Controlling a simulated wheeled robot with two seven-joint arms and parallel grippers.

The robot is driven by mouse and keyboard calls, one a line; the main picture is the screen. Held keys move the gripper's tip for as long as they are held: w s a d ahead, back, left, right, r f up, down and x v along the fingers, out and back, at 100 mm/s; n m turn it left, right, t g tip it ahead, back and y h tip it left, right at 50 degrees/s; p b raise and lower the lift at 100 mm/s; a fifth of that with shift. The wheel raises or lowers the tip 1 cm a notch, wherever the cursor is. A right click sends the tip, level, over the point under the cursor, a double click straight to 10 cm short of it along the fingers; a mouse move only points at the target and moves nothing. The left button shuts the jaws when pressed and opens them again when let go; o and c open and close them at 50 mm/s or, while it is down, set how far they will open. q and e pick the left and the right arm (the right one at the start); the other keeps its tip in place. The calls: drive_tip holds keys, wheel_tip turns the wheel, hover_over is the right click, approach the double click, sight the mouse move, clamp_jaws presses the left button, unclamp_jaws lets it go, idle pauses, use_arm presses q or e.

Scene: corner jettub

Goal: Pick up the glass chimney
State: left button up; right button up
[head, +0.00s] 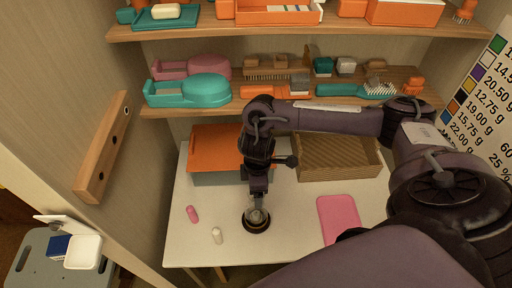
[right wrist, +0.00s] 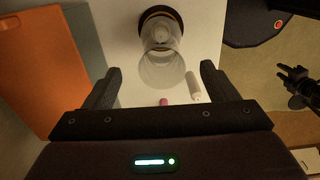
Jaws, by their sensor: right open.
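The glass chimney (head: 257,216) is a clear glass piece on a dark round base (head: 250,226), upright on the white table. In the right wrist view the chimney (right wrist: 162,68) shows as a clear cylinder, with the dark base (right wrist: 160,14) beyond it. My right gripper (head: 257,196) is at the chimney from above. In its wrist view the two fingers (right wrist: 161,72) are spread wide, one on each side of the glass, with gaps showing. Contact with the glass is not visible. My left gripper is outside the head view; a dark claw (right wrist: 298,82) at the wrist view's right edge appears to be it.
A small pink item (head: 192,214) and a white one (head: 217,235) stand left of the chimney. An orange bin (head: 215,150) and a wicker basket (head: 338,158) are behind. A pink mat (head: 339,219) lies right. A loaded shelf (head: 290,95) hangs above.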

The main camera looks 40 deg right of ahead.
drive_tip(key=f+p, duration=0.1)
drive_tip(key=f, duration=0.4)
drive_tip(key=shift+a+f+p, duration=0.2)
drive_tip(key=shift+f+p, duration=0.15)
drive_tip(key=c, duration=1.4)
